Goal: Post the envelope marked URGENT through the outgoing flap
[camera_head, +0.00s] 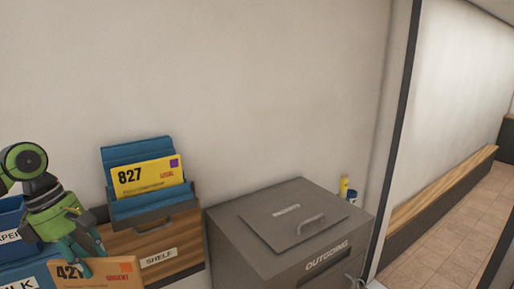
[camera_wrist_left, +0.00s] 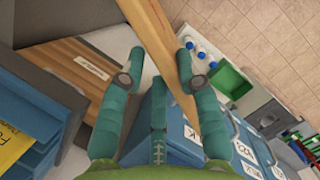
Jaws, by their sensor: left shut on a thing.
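The grey outgoing box (camera_head: 322,268) stands to the right, marked OUTGOING. Its flap (camera_head: 290,222), with a handle, lies closed on top. The envelope is left of the box, apart from it. My right gripper is not in view.
A blue holder (camera_head: 138,152) with a yellow envelope marked 827 LEGAL (camera_head: 148,178) stands on the wooden shelf (camera_head: 170,248). Blue bins (camera_head: 30,272) are at the far left. A yellow bottle (camera_head: 344,187) and a small jar (camera_head: 352,198) stand behind the box's right side.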

